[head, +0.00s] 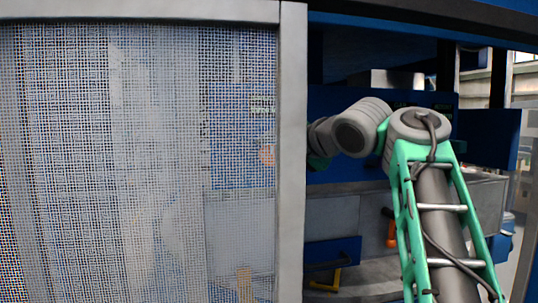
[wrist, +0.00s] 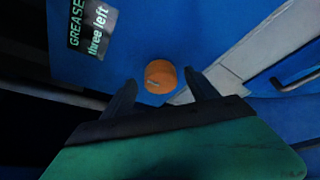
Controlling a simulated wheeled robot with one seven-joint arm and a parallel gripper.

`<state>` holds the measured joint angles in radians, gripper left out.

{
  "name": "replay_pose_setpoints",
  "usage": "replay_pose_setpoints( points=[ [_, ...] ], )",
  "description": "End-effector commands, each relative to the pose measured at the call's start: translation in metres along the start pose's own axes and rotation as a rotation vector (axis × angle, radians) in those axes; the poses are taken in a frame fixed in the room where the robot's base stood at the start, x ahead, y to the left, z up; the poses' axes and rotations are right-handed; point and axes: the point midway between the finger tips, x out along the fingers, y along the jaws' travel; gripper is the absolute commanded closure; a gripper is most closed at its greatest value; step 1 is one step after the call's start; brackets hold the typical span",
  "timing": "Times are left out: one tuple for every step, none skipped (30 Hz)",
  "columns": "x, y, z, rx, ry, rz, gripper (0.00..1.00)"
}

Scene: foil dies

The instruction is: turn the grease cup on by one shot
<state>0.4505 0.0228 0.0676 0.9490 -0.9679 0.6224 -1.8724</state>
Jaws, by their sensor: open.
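The grease cup (wrist: 160,76) is a round orange cap on a blue panel (wrist: 215,25), with a small pale mark near its lower edge. In the head view an orange spot (head: 267,155), likely the cup, shows faintly through the mesh.
A mesh guard (head: 150,150) with a grey frame post (head: 291,150) covers the left of the head view. My arm reaches through the opening right of it. An orange handle (head: 391,234) and a yellow handle (head: 325,285) are low in the opening.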

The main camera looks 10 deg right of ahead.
Motion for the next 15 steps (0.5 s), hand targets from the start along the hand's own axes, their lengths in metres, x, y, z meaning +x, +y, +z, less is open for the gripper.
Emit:
replay_pose_setpoints(
  points=[
    [0.010,0.001,-0.001,0.002,0.005,0.001,0.32],
    [0.015,0.001,-0.001,0.002,0.005,0.001,0.32],
    [0.021,0.002,-0.001,0.003,0.004,0.001,0.32],
    [0.025,0.002,-0.001,0.002,0.004,0.001,0.32],
    [0.028,0.002,-0.001,0.002,0.003,0.001,0.32],
    [0.032,0.001,-0.001,0.003,0.002,0.000,0.32],
    [0.033,0.001,-0.001,0.003,0.002,0.000,0.32],
    [0.035,0.001,-0.001,0.002,0.003,0.000,0.32],
    [0.035,0.001,-0.001,0.002,0.002,0.000,0.32],
    [0.036,0.001,-0.001,0.002,0.002,0.000,0.32],
    [0.036,0.001,-0.001,0.002,0.002,0.000,0.32],
    [0.036,0.001,-0.002,0.002,0.002,0.000,0.32],
    [0.036,0.001,-0.002,0.002,0.002,0.000,0.32],
    [0.036,0.001,-0.002,0.002,0.002,0.000,0.32],
    [0.036,0.001,-0.002,0.002,0.002,0.000,0.34]
  ],
)
